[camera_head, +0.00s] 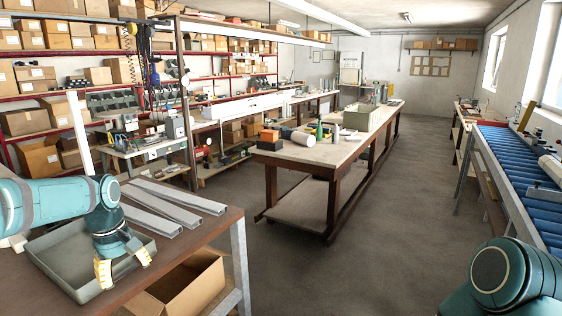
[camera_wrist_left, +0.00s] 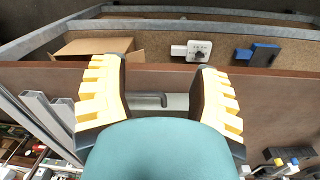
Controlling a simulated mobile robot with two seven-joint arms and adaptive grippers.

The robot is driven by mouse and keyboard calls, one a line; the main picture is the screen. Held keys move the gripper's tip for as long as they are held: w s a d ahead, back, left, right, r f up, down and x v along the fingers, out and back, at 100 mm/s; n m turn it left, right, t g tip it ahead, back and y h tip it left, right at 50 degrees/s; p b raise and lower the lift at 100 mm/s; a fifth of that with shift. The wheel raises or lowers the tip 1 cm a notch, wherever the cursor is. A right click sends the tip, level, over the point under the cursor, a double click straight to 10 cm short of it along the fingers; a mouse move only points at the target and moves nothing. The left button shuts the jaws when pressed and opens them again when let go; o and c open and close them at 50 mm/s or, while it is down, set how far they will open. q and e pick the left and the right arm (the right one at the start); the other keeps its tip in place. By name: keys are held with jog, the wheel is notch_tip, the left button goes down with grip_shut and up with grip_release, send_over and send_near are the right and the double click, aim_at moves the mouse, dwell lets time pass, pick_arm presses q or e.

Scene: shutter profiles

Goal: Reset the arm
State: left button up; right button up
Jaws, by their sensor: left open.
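My left gripper (camera_head: 124,266) hangs over the grey tray (camera_head: 42,243) on the brown table at the lower left, with its yellow-padded fingers spread apart. In the left wrist view the two fingers (camera_wrist_left: 160,85) are apart, with a short dark grey bar between them in the picture. I cannot tell what that bar is, and nothing is seen gripped. Several grey profiles (camera_head: 160,210) lie on the table just behind the tray. They also show at the left of the left wrist view (camera_wrist_left: 58,112). My right arm shows at the lower right, but its gripper is out of view.
An open cardboard box (camera_head: 188,285) stands below the table's front edge. A long workbench (camera_head: 330,150) stands in the middle, and a blue roller conveyor (camera_head: 515,165) runs along the right. The floor between them is clear. Shelves with boxes line the left wall.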

pick_arm(q)
jog(key=d+f+m+h+b, duration=0.1)
jog(key=d+f+m, duration=0.2)
jog(key=d+f, duration=0.7)
jog(key=d+f+m+h, duration=0.2)
jog(key=d+f, duration=0.4)
jog(key=f, duration=0.8)
jog(key=s+d+f+m, duration=0.2)
jog(key=s+d+f, duration=0.3)
jog(key=s+f, duration=0.1)
jog(key=s+d+f+m+t+b, duration=0.1)
jog(key=s+d+f+m, duration=0.1)
jog(key=s+d+f, duration=0.3)
jog(key=s+f, duration=0.1)
jog(key=s, duration=0.3)
jog(key=shift+d+t+h, duration=0.2)
jog(key=shift+t+h, duration=0.1)
jog(key=shift+c, duration=1.4)
jog(key=shift+a, duration=0.15)
pick_arm(e)
jog(key=x, duration=0.3)
jog(key=shift+s, duration=0.15)
